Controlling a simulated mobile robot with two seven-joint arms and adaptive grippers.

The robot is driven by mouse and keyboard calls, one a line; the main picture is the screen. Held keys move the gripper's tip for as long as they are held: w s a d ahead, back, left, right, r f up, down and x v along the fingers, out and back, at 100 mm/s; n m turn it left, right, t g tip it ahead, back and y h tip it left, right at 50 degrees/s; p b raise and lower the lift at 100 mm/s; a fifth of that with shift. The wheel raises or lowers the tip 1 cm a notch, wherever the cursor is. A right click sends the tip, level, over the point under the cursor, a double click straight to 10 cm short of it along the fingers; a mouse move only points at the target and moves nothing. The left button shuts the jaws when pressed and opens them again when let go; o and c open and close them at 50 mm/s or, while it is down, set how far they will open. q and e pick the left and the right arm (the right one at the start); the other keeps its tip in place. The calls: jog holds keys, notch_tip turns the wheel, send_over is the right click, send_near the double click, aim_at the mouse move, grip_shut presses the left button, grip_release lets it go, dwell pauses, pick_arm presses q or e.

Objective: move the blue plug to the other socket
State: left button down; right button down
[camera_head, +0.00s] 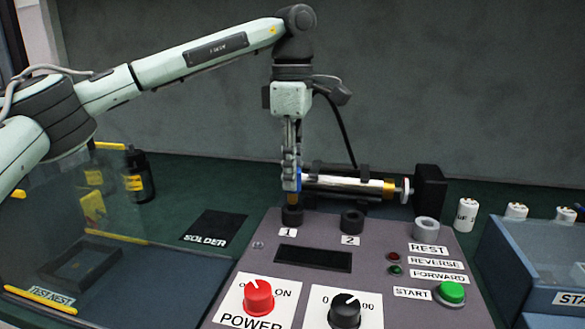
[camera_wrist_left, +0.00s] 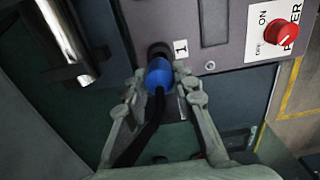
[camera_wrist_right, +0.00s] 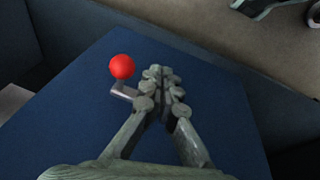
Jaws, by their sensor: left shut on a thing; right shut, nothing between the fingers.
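The blue plug (camera_wrist_left: 159,75) is between the fingertips of my left gripper (camera_wrist_left: 162,78), with its black cable trailing back. In the head view my left gripper (camera_head: 291,180) points straight down above socket 1 (camera_head: 292,216), and a strip of the plug's blue (camera_head: 299,178) shows beside the fingers. A brass-coloured tip (camera_head: 293,198) shows between the fingers and socket 1. How deep it sits in the socket I cannot tell. Socket 2 (camera_head: 352,220) is empty, to the right. My right gripper (camera_wrist_right: 163,80) is shut and empty, outside the head view.
A metal syringe-like cylinder (camera_head: 340,185) lies behind the sockets. The console (camera_head: 300,232) carries a red power knob (camera_head: 258,297), a black dial (camera_head: 345,311) and a green start button (camera_head: 452,292). A red ball (camera_wrist_right: 122,67) on a lever is beside my right gripper.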

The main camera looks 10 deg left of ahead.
aim_at(292, 196)
dwell(0.5)
pick_arm(q)
jog(key=shift+f+b, duration=0.75)
jog(key=shift+f, duration=1.2)
jog(key=c, duration=1.2)
grip_release()
jog(key=shift+f, duration=0.1)
jog(key=shift+o, duration=0.2)
